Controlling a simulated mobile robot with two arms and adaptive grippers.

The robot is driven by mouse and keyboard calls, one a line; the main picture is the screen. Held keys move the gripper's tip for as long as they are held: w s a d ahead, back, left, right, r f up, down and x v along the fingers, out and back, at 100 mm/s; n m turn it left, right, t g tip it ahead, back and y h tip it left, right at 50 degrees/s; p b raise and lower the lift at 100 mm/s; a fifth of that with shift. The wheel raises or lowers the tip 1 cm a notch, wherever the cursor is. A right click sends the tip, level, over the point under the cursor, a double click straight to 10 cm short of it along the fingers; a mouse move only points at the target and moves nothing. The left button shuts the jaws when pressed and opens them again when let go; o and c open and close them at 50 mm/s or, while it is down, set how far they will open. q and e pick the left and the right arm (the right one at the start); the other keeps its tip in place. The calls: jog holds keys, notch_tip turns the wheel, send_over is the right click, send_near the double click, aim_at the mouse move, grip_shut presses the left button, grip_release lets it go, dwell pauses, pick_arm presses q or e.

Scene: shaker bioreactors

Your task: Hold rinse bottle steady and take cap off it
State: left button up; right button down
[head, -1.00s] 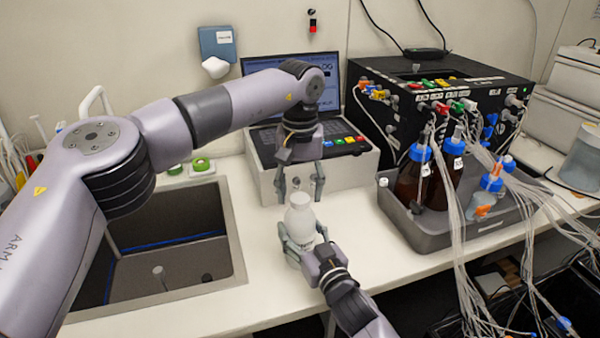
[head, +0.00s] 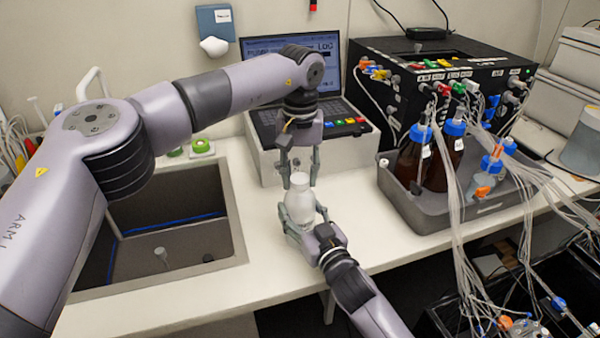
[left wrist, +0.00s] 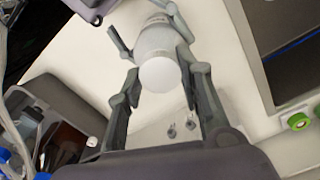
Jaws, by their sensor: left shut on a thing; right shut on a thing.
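The white rinse bottle (head: 301,210) stands upright on the bench. My right gripper (head: 300,222) reaches in from the front and is shut around its body. My left gripper (head: 300,180) points down from above, with its fingertips at the bottle's top. In the left wrist view, the round white cap (left wrist: 160,75) sits between the left fingertips (left wrist: 164,80), which are shut on it. The bottle's body (left wrist: 155,40) shows behind the cap. I cannot tell whether the cap is still seated on the neck.
A sink (head: 165,262) lies to the left. A laptop (head: 290,70) on a pale box stands behind the bottle. A grey tray (head: 400,196) with brown tubed bottles and a black unit (head: 400,110) are to the right. Bare bench lies between bottle and tray.

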pick_arm(q)
grip_shut()
jog(key=n, duration=1.4)
jog(key=shift+n, duration=0.3)
jog(key=n, duration=0.8)
jog(key=shift+n, duration=0.3)
jog(key=n, duration=1.2)
jog(key=shift+r+n, duration=0.1)
jog(key=shift+n, duration=0.3)
jog(key=n, duration=1.2)
jog(key=shift+n, duration=0.4)
jog(key=n, duration=0.5)
jog(key=shift+w, duration=0.1)
